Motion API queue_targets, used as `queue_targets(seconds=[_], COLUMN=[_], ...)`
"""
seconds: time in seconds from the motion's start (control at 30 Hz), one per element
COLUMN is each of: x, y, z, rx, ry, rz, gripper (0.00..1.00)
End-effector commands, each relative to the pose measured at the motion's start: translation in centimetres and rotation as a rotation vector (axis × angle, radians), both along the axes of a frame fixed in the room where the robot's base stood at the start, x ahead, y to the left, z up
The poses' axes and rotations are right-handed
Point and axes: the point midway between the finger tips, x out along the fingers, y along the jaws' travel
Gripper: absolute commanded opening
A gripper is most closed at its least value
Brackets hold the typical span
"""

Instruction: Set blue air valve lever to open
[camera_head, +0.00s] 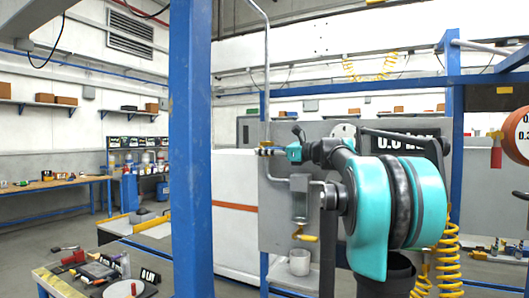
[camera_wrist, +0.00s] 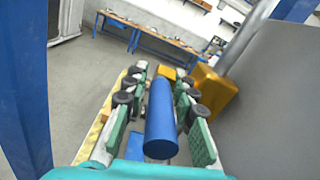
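The blue lever (camera_wrist: 160,118) is a blue cylinder in the middle of the wrist view, pointing toward the camera. At its far end is a yellow valve body (camera_wrist: 211,92) by a grey pipe. My gripper (camera_wrist: 164,78) has its green and white fingers on both sides of the lever, with a narrow gap showing on each side. It looks open around the lever, not closed on it. In the head view my gripper (camera_head: 277,151) is at the vertical pipe left of the grey panel. The lever cannot be made out there, being small and behind my gripper.
A grey panel (camera_head: 275,225) stands right behind my arm. A blue post (camera_head: 190,150) rises left of the gripper. A cup (camera_head: 299,262) and a yellow-handled fitting (camera_head: 304,234) are below. Yellow coiled hoses (camera_head: 449,265) hang at right. A cluttered table (camera_head: 60,284) is at lower left.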

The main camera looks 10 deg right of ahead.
Motion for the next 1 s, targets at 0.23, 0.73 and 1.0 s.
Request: queue_targets(seconds=[0.23,0.73,1.0], x=[-0.02,-0.04,-0.04], y=[-0.02,-0.05,-0.04], z=[0.00,-0.01,0.00], rx=[0.000,0.000,-0.002], ry=[0.000,0.000,0.001], rz=[0.000,0.000,0.001], gripper=[0.09,0.00,0.00])
